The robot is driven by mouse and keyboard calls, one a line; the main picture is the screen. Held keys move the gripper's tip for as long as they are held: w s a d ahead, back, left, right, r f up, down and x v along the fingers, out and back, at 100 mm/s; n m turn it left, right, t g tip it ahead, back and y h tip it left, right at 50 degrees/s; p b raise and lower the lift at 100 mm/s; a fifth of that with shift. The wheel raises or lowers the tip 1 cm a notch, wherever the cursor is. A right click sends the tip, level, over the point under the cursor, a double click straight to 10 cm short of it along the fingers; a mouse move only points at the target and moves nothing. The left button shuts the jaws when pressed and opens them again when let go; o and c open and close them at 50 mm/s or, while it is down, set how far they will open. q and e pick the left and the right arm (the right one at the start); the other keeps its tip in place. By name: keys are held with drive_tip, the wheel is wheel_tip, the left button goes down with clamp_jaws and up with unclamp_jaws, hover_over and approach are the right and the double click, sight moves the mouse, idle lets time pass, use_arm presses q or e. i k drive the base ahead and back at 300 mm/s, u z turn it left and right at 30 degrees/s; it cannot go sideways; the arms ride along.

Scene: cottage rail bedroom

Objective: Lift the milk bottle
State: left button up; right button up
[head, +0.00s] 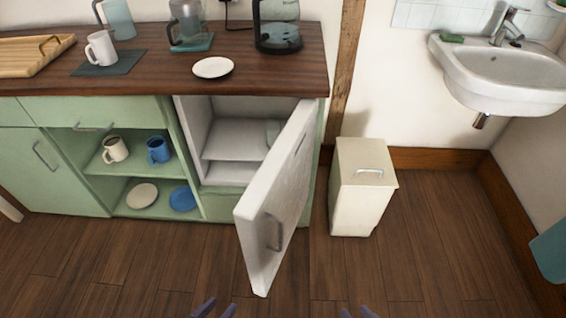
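A cream bin (360,187) stands right of the door. A sink (500,70) hangs at right. The floor in front is clear.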

sight(272, 126)
drive_tip(key=z, duration=3.35)
drive_tip(key=k, duration=1.2)
drive_tip(key=u, duration=1.6)
drive_tip(key=i, duration=0.5)
drive_tip(key=u, duration=0.05)
